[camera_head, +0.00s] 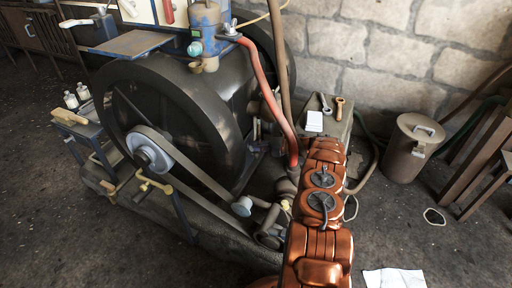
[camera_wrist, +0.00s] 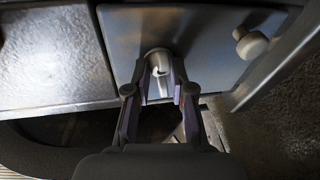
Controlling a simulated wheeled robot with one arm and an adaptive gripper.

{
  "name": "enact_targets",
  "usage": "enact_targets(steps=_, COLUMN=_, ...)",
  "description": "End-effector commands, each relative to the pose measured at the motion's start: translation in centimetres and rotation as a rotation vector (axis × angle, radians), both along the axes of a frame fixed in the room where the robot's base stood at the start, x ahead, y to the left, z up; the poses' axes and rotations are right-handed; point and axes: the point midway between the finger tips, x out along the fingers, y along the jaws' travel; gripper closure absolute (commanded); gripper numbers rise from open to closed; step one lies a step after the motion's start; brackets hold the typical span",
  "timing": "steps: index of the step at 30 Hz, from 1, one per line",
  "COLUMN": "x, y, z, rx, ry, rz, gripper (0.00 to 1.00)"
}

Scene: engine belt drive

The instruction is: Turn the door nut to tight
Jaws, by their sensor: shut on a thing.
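In the wrist view, a small pale metal nut (camera_wrist: 157,68) stands out from a flat blue-grey panel (camera_wrist: 125,40). I take it to be the door nut. My gripper (camera_wrist: 161,92) has one finger on each side of it and is shut on it. The fingers hide part of the nut's sides, and how far it is turned cannot be told. In the head view I cannot make out the nut or my gripper; my copper-coloured arm covers that area.
A round pale knob (camera_wrist: 251,43) sticks out to the right of the nut. A large dark flywheel (camera_head: 165,125) with a belt (camera_head: 200,177) stands left of my arm. A red hose (camera_head: 268,85) runs down close to it.

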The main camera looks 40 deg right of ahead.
Motion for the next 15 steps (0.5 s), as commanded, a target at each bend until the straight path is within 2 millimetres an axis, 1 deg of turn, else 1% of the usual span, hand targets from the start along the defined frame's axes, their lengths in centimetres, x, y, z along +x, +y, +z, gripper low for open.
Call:
enact_targets(steps=6, x=0.02, y=-0.13, z=-0.15, rx=0.075, ry=0.045, rz=-0.002, gripper=1.00)
enact_targets(steps=15, x=0.00, y=-0.13, z=-0.09, rx=0.113, ry=0.067, rz=-0.002, gripper=1.00)
